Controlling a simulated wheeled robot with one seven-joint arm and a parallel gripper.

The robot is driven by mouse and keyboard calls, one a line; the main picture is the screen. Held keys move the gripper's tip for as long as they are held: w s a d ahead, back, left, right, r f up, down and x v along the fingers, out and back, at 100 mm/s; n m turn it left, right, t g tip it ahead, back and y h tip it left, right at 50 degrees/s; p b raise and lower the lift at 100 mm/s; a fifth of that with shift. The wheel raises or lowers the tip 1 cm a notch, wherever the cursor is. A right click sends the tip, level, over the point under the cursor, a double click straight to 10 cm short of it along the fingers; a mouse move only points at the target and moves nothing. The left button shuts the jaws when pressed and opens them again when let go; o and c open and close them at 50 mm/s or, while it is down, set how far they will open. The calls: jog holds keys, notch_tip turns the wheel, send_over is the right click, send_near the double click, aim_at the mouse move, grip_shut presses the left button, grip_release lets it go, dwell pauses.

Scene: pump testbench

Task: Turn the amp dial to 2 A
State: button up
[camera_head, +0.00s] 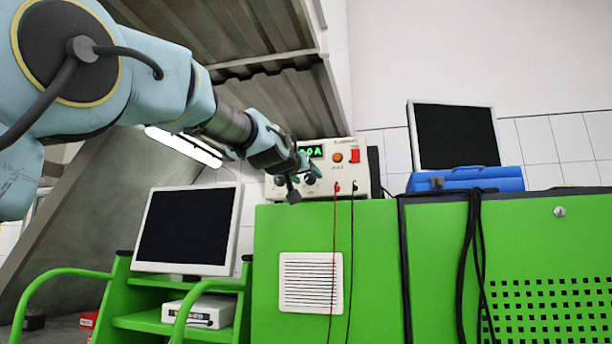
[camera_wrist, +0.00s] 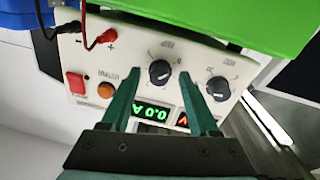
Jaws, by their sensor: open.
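The power supply (camera_head: 364,180) is a cream box on the green bench; its face fills the wrist view, turned upside down. The amp dial (camera_wrist: 159,72) is a black round knob on the side of the green display (camera_wrist: 152,112), which reads 0.0 A. A second black dial (camera_wrist: 218,88) sits to its right, by a partly hidden red display (camera_wrist: 183,119). My gripper (camera_wrist: 160,78) is open, its green fingertips on either side of the amp dial. I cannot tell whether they touch it. In the head view my gripper (camera_head: 311,168) is at the supply's front, partly covering it.
An orange button (camera_wrist: 106,90) and a red switch (camera_wrist: 76,82) are on the panel. Red and black leads (camera_head: 334,240) hang down the green cabinet (camera_head: 380,270). A monitor (camera_head: 455,135) and blue case (camera_head: 470,180) stand right. Another monitor (camera_head: 187,228) stands lower left.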

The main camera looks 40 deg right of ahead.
grip_shut()
dwell(0.5)
